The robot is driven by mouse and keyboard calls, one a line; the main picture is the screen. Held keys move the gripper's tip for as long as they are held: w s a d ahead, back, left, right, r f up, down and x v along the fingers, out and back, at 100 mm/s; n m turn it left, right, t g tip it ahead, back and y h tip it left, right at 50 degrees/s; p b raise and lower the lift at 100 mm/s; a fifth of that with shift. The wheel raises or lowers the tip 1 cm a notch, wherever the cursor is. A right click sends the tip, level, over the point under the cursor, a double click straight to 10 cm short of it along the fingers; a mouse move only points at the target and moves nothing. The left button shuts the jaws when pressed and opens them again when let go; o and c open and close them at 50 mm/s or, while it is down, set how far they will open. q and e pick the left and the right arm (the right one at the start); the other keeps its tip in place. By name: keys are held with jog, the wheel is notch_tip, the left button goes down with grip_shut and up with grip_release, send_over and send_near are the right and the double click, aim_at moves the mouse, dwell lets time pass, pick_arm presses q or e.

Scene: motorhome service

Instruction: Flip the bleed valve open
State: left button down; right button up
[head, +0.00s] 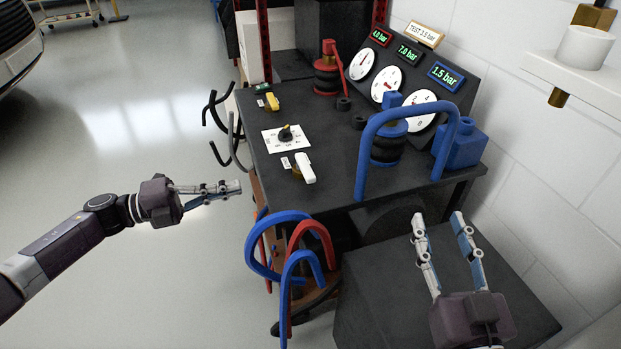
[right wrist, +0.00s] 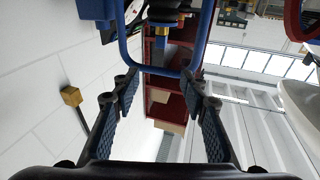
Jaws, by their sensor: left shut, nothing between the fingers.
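Two small lever valves are on the dark bench top: one with a white lever (head: 306,168) on a brass body near the front edge, and one with a yellow lever (head: 271,101) further back. I cannot tell from labels which is the bleed valve. My left gripper (head: 239,187) is shut and empty, over the floor left of the bench, apart from both valves. My right gripper (head: 441,222) is open and empty above a dark box at the lower right. In the right wrist view its open fingers (right wrist: 163,88) point toward a blue hose loop.
A black knob (head: 286,134) sits on a white dial plate between the valves. A blue hose (head: 364,160) arches over the bench's right part, before several gauges (head: 387,84). Blue and red hoses (head: 283,230) hang at the front. Black hooks (head: 215,112) stick out left.

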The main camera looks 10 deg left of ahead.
pick_arm(q)
jog(key=shift+s+a, duration=0.1)
jog(key=shift+a, duration=0.05)
pick_arm(e)
jog(key=shift+s+a+r, duration=0.15)
jog(key=shift+a, duration=0.05)
pick_arm(q)
jog(key=b, duration=0.1)
send_near(303, 173)
jog(key=shift+w+d+f, duration=0.1)
jog(key=shift+w+d, duration=0.35)
jog(key=shift+d, duration=0.1)
jog(key=b+x, duration=0.1)
jog(key=x, duration=0.4)
jog(key=shift+w+d, duration=0.15)
jog(key=shift+d, duration=0.1)
pick_arm(e)
jog(key=s+r+t+y, duration=0.1)
jog(key=s+r+t, duration=0.3)
jog(key=r, duration=0.6)
jog(key=shift+s+r+t+y, duration=0.3)
jog(key=shift+t+y, duration=0.1)
jog(key=shift+t, duration=0.6)
jog(key=shift+w, duration=0.1)
